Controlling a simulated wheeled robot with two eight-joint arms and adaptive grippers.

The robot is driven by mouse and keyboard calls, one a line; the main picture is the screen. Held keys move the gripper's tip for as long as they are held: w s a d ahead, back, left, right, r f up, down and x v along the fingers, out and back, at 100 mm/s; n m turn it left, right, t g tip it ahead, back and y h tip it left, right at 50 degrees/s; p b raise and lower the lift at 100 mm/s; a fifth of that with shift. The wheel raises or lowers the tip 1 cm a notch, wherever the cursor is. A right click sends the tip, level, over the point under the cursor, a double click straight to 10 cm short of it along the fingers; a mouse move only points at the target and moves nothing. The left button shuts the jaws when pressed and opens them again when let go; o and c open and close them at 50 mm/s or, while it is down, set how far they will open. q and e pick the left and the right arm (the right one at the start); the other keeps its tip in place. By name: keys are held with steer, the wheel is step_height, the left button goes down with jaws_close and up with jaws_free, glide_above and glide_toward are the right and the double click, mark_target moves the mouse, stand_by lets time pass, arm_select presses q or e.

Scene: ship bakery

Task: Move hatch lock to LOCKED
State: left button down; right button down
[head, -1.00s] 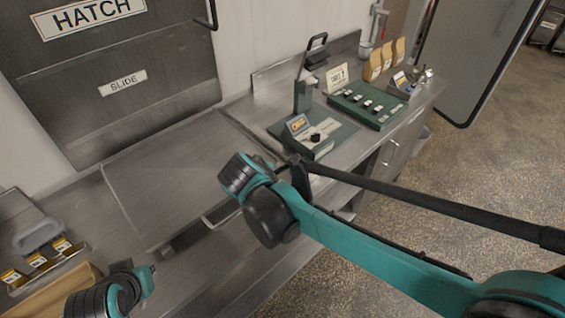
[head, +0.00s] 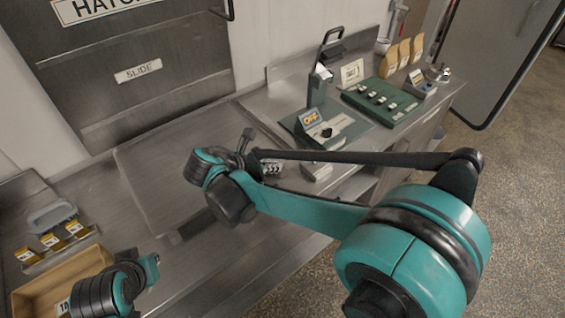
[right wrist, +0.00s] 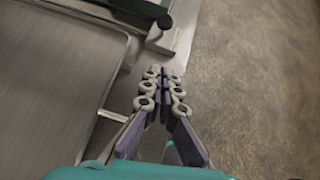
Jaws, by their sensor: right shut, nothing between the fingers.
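The steel hatch (head: 140,65), with HATCH and SLIDE labels, stands at the upper left of the head view. A dark bar handle (head: 230,10) is at its right edge. I cannot make out a lock marked LOCKED. My right gripper (head: 270,168) is over the counter's front edge, well apart from the hatch, shut and empty. The right wrist view shows its fingers (right wrist: 162,75) together, close to the counter edge. My left arm's wrist shows at the bottom left of the head view; its fingers are not visible.
A green stand with an OFF sign (head: 311,117) and a green switch panel (head: 400,110) are on the steel counter (head: 150,165). A small grey box (head: 316,172) is at its front edge. A wooden box (head: 35,293) is at left. Floor is open at right.

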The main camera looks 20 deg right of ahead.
mark_target(305, 156)
steer(key=d+r+b+x, duration=0.1)
steer(key=r+b+x, duration=0.1)
steer(key=x, duration=0.9)
steer(key=shift+w+d+b, duration=0.45)
steer(key=shift+w+b, duration=0.05)
steer(key=shift+b, duration=0.3)
steer(key=shift+w+d+r+y+p, duration=0.1)
steer(key=shift+d+r+y+p, duration=0.25)
steer(key=shift+p, duration=0.4)
